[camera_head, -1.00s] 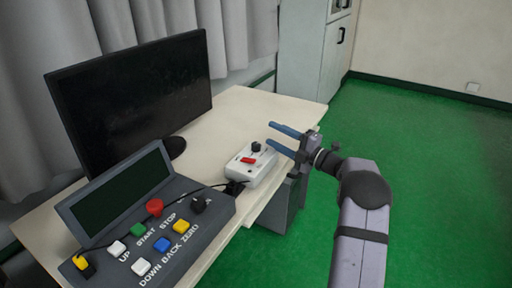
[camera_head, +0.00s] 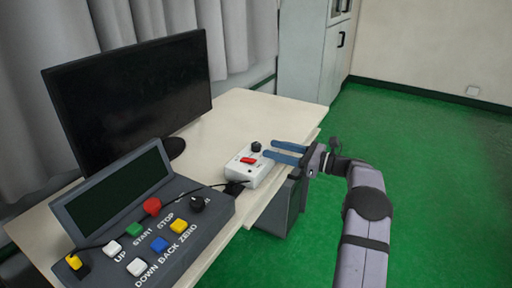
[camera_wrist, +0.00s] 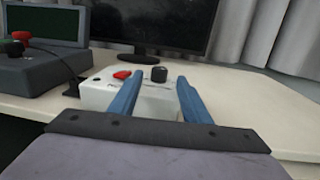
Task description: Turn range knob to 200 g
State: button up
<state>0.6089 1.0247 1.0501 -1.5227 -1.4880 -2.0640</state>
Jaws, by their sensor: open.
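The range knob, a small black knob (camera_head: 256,146), stands on top of a white box (camera_head: 262,174) near the table's right edge. A red switch (camera_head: 248,160) sits beside it on the same box. My gripper (camera_head: 272,150) is open, its two blue fingers pointing left toward the knob from the right. In the wrist view the knob (camera_wrist: 159,74) shows between and beyond the fingertips, with the red switch (camera_wrist: 122,74) to the left. The fingers appear short of the knob. The scale marks are too small to read.
A dark control console (camera_head: 190,232) with a screen and several coloured buttons stands in front left, joined by a cable to the white box. A black monitor (camera_head: 130,95) stands behind. The beige table (camera_head: 240,112) is clear behind the box.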

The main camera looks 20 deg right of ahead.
aim_at(256, 143)
jog(key=shift+x, duration=3.65)
jog(key=shift+c, duration=0.3)
jog(key=shift+f, duration=0.1)
jog(key=c, duration=1)
